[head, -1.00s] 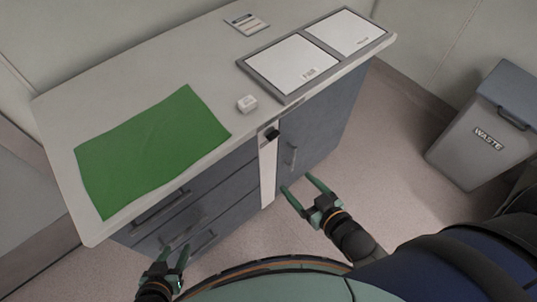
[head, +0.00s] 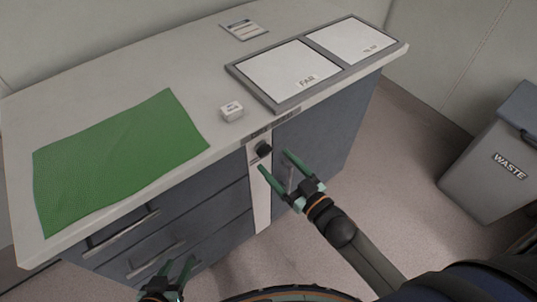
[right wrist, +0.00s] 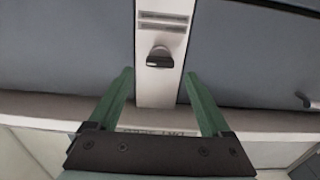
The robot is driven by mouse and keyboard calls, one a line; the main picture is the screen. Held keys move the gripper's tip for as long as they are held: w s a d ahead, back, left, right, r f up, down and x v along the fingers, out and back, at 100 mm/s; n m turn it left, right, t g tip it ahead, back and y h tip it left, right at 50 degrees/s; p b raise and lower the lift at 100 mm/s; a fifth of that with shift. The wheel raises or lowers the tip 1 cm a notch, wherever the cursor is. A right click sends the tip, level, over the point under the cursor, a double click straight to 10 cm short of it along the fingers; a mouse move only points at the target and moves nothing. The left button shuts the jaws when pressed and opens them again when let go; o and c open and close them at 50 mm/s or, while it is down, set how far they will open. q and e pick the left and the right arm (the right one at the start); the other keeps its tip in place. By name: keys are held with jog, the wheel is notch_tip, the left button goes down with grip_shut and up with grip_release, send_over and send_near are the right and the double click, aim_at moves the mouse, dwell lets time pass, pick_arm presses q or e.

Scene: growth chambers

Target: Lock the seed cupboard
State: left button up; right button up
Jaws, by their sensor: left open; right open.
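The seed cupboard has a closed grey-blue door (head: 325,130) under the right part of the counter, with a vertical bar handle partly behind my right gripper. A black turn knob (head: 264,150) sits on the white strip left of that door, and it also shows in the right wrist view (right wrist: 160,57), lying about crosswise to the strip. My right gripper (head: 274,162) is open and empty, in front of the strip and door close to the knob, its fingers apart on either side in the wrist view. My left gripper (head: 178,272) is open and empty, low in front of the drawers.
Grey drawers (head: 190,205) with bar handles are left of the strip. On the counter (head: 115,72) lie a green mat (head: 115,155), a small white box (head: 232,111), a framed pair of white panels (head: 290,72) and a card (head: 244,29). A waste bin (head: 490,170) stands right.

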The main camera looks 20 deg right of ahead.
aim_at(267, 153)
jog(key=shift+x, duration=2.05)
grip_shut()
